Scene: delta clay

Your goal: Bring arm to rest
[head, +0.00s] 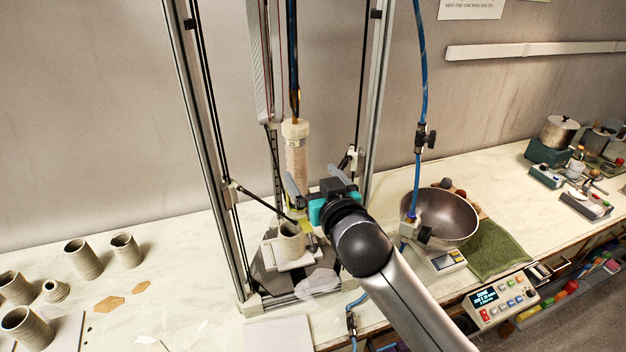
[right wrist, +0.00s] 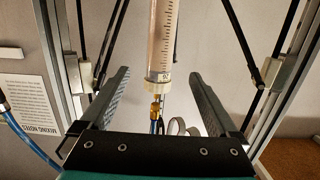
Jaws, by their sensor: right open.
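My right arm comes in from the lower right in the head view and reaches into the frame of a clay printer. My right gripper (head: 295,188) is open beside the lower part of the printer's clear clay cartridge (head: 297,155). In the right wrist view the two fingers of the gripper (right wrist: 160,95) stand wide apart. The cartridge (right wrist: 162,40) shows between and beyond them, with its brass fitting below, and the jaws are not closed on it. A ribbed clay cup (head: 291,240) stands on the white print plate (head: 288,262) below the gripper. My left gripper is not in view.
The printer's metal posts (head: 205,150) and thin black rods stand close around my right gripper. A steel bowl (head: 447,217) sits on a scale to the right, beside a green cloth (head: 497,250). Several clay cups (head: 83,260) stand at the left. A blue hose (head: 422,80) hangs near my arm.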

